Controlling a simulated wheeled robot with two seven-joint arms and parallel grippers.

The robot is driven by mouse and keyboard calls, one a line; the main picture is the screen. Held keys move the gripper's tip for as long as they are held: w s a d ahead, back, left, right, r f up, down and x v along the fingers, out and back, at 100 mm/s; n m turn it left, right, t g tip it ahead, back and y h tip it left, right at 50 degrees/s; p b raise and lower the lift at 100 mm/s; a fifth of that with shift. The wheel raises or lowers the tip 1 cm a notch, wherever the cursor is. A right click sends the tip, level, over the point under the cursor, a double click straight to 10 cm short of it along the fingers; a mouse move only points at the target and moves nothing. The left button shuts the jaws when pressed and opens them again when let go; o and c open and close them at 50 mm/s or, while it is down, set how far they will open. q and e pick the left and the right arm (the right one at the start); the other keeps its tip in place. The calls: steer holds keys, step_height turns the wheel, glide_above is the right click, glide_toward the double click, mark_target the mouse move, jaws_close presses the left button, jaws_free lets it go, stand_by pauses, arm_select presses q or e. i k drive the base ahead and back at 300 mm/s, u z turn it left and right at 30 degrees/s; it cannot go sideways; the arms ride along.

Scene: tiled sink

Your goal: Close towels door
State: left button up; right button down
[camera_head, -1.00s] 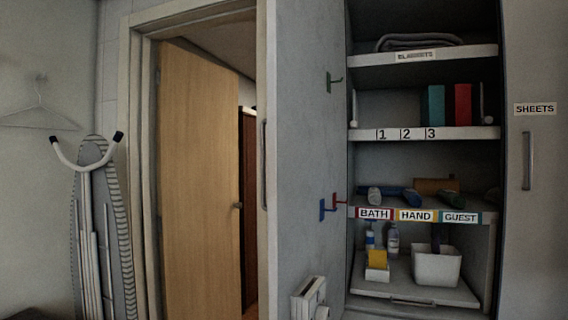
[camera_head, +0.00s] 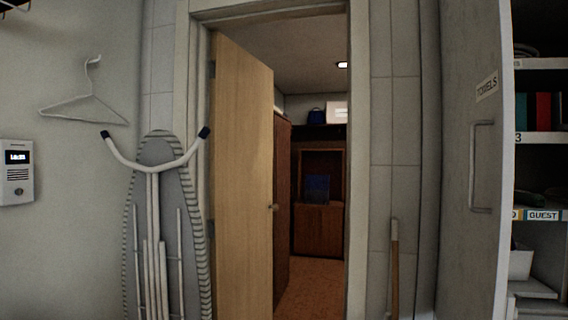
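The grey towels door (camera_head: 468,200) stands open at the right of the head view, swung out from the shelf cupboard. It carries a "TOWELS" label (camera_head: 487,87) and a vertical metal handle (camera_head: 482,167). The open shelves (camera_head: 540,138) show past its right edge, with the "GUEST" label (camera_head: 543,215) on one shelf front. Neither of my grippers is in view.
A wooden door (camera_head: 243,175) stands ajar in a doorway to another room. An ironing board (camera_head: 165,230) leans on the wall left of it. A hanger (camera_head: 84,105) and a wall panel (camera_head: 16,172) are at the far left. A wooden stick (camera_head: 394,270) stands left of the towels door.

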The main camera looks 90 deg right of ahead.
mark_target(478, 110)
steer(key=z, duration=3.85)
steer(key=i, duration=1)
steer(key=k, duration=1.3)
steer(key=u, duration=0.2)
steer(key=i, duration=0.9)
steer(key=z, duration=0.3)
